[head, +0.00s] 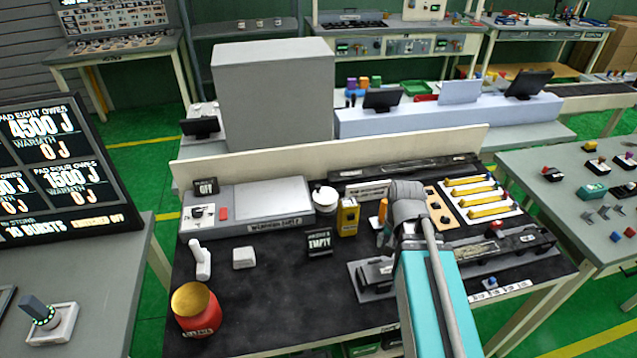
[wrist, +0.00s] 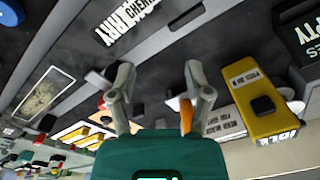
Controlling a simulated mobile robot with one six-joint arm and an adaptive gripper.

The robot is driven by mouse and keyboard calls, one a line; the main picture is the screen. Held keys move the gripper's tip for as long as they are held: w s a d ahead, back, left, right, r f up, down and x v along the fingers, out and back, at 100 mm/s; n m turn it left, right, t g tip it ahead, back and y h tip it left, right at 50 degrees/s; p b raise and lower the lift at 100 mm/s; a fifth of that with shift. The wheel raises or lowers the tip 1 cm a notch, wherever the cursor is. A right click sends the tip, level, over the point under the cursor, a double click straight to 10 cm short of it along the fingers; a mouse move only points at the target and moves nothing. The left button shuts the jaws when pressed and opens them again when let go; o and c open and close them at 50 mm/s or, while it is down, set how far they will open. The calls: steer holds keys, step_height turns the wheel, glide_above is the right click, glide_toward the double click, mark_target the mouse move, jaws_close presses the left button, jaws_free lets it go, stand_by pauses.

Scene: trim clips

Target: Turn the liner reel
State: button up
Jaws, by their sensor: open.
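I cannot tell for certain which part is the liner reel. A white round part with a dark cap (head: 325,198) stands beside the grey warming shelf (head: 270,205) in the head view. My gripper (wrist: 158,72) is open in the wrist view, with nothing between its fingers. An orange stick (wrist: 187,108) shows behind the right finger, and it also stands left of my arm in the head view (head: 383,211). A yellow box marked IDLE (wrist: 258,100) is right of the fingers, apart from them; the head view shows it too (head: 347,217).
A dark sign reading EMPTY (head: 319,241), a white block (head: 244,258) and a red jar (head: 197,310) stand on the black bench top. Yellow bars (head: 470,187) lie right of my arm. A low cream board (head: 240,158) edges the bench's back.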

steer(key=w+a+r+m+p, duration=0.2)
steer(key=w+a+m, duration=0.1)
steer(key=m, duration=0.1)
steer(key=w+a+r+m+t+p, duration=0.1)
steer(key=w+a+r+m+p, duration=0.1)
steer(key=w+m, duration=0.2)
steer(key=w+a+r+m+y+p, duration=0.1)
steer(key=w+a+r+m+p, duration=0.1)
steer(key=w+a+r+m, duration=0.1)
steer(key=shift+w+a+m+t, duration=0.3)
steer(key=shift+w+m, duration=0.2)
steer(key=shift+m, duration=0.5)
steer(key=m+t+y+p, duration=0.1)
steer(key=m+p, duration=0.3)
steer(key=m, duration=0.6)
glide_toward(318, 186)
step_height(318, 186, up, 4)
steer(key=s+d, duration=0.2)
steer(key=d, duration=0.1)
steer(key=shift+w+a+r+m+y+p, duration=0.1)
steer(key=shift+w+a+m+y+p, duration=0.2)
steer(key=shift+a+m, duration=0.35)
steer(key=b+x, duration=1.2)
steer(key=x, duration=0.1)
steer(key=shift+w+f+b, duration=0.15)
steer(key=shift+f+b, duration=0.2)
steer(key=shift+c, duration=0.3)
jaws_close()
